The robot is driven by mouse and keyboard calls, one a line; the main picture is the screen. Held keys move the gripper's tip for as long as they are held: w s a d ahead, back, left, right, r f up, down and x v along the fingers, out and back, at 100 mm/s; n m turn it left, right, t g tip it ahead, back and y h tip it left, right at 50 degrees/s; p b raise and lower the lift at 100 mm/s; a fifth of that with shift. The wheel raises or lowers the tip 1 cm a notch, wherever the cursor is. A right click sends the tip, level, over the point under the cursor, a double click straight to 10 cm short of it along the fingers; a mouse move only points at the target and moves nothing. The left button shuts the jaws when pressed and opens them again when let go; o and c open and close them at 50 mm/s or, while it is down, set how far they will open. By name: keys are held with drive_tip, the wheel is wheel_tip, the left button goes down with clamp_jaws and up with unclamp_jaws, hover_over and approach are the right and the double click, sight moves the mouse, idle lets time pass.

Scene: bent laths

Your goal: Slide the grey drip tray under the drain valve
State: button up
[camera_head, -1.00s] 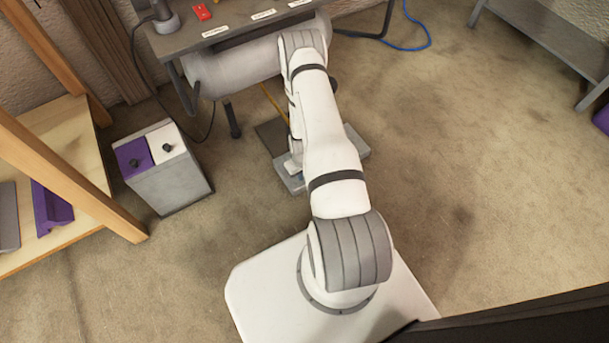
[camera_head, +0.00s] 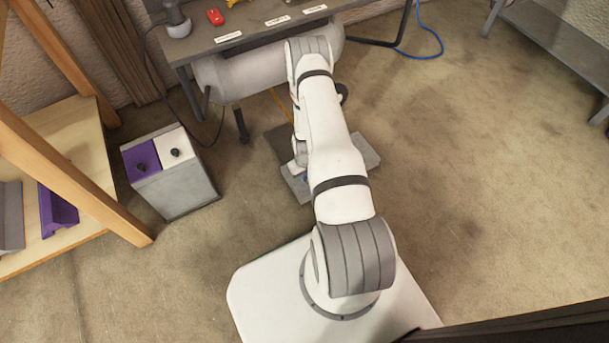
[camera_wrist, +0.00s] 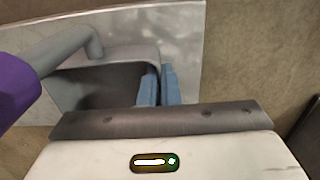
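In the wrist view, the grey drip tray (camera_wrist: 105,88) has a dark inside and a rounded rim, and lies on a pale slab (camera_wrist: 180,30). A grey elbow spout (camera_wrist: 75,50), seemingly the drain valve, ends over the tray's far part. A purple part (camera_wrist: 14,85), perhaps its handle, is at the left edge. My gripper (camera_wrist: 160,85) has blue fingers close together at the tray's right wall, which appears pinched between them. My gripper's body hides the tray's near side. In the head view my arm covers most of the tray and the valve.
A bench (camera_head: 250,41) with a grey tank (camera_head: 225,76) beneath stands beyond my arm. The slab (camera_head: 369,152) lies on the floor. A purple-and-white-topped box (camera_head: 178,195) and a wooden shelf (camera_head: 85,150) stand left. A blue hose (camera_head: 430,52) lies back right. Floor at right is clear.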

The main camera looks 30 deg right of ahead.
drive_tip(key=o, duration=0.5)
drive_tip(key=shift+o, duration=0.2)
wheel_tip(320, 180, up, 8)
drive_tip(key=p, duration=0.3)
drive_tip(key=shift+f, duration=0.1)
